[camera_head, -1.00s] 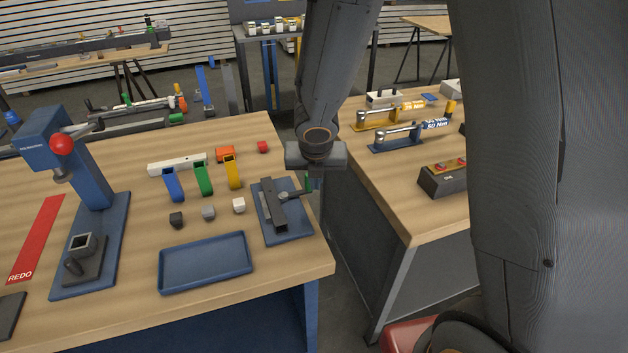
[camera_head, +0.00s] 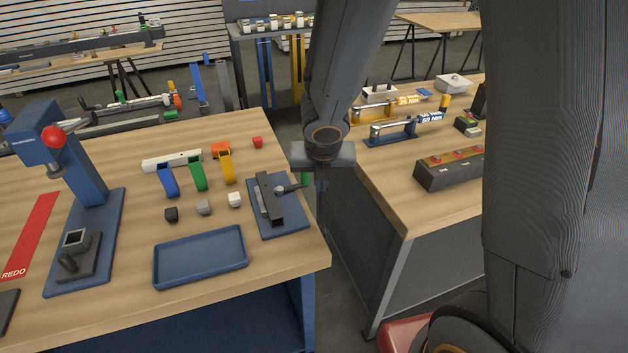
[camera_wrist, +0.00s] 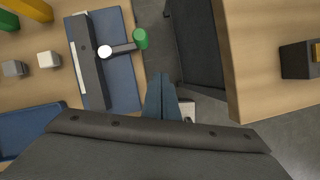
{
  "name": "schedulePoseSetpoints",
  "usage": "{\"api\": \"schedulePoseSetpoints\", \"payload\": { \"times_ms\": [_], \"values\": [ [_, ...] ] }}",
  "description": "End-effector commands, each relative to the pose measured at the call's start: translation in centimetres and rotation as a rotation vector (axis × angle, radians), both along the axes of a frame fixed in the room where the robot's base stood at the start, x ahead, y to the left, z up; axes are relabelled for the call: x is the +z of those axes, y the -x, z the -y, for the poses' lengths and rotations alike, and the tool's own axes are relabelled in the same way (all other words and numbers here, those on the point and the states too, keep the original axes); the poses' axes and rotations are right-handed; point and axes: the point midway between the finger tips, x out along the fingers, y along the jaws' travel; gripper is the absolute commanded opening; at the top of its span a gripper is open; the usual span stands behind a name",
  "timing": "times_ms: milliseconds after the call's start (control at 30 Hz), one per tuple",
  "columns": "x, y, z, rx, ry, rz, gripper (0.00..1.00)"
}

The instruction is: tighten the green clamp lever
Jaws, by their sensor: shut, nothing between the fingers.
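The green clamp lever is a dark arm with a green knob on a blue plate (camera_head: 291,222) at the table's right edge. In the head view the green knob (camera_head: 305,178) peeks out just left of my fingers; in the wrist view the green knob (camera_wrist: 140,39) and the lever's arm (camera_wrist: 123,48) show clearly, pointing right from a pale pivot (camera_wrist: 104,51). A dark bar (camera_head: 269,200) lies on the plate beside the pivot. My gripper (camera_wrist: 161,80) is shut and empty, apart from the knob, over the gap right of the table. In the head view my gripper (camera_head: 320,185) hangs fingers down.
A blue tray (camera_head: 200,278), small cubes (camera_head: 204,207) and blue, green and yellow hooked pieces (camera_head: 198,174) lie left of the plate. A second bench (camera_head: 440,205) with a dark button box (camera_head: 449,170) stands right, across a narrow gap. A blue press (camera_head: 75,170) stands far left.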

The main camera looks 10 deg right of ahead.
Motion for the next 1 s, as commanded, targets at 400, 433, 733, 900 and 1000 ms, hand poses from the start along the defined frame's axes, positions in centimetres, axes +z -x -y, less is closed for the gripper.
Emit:
{"api": "schedulePoseSetpoints", "payload": {
  "times_ms": [400, 433, 733, 900, 1000],
  "values": [
    [6.4, 2.2, 0.5, 0.002, -0.001, 0.002, 0.0],
    [6.7, 2.4, 0.6, 0.002, -0.001, 0.002, 0.0],
    [8.6, 3.2, 0.9, 0.0, 0.0, 0.0, 0.0],
    [8.6, 3.2, 1.0, -0.014, -0.005, 0.001, 0.0],
    [8.2, 3.3, 1.6, -0.124, -0.039, 0.003, 0.0]
  ]
}}
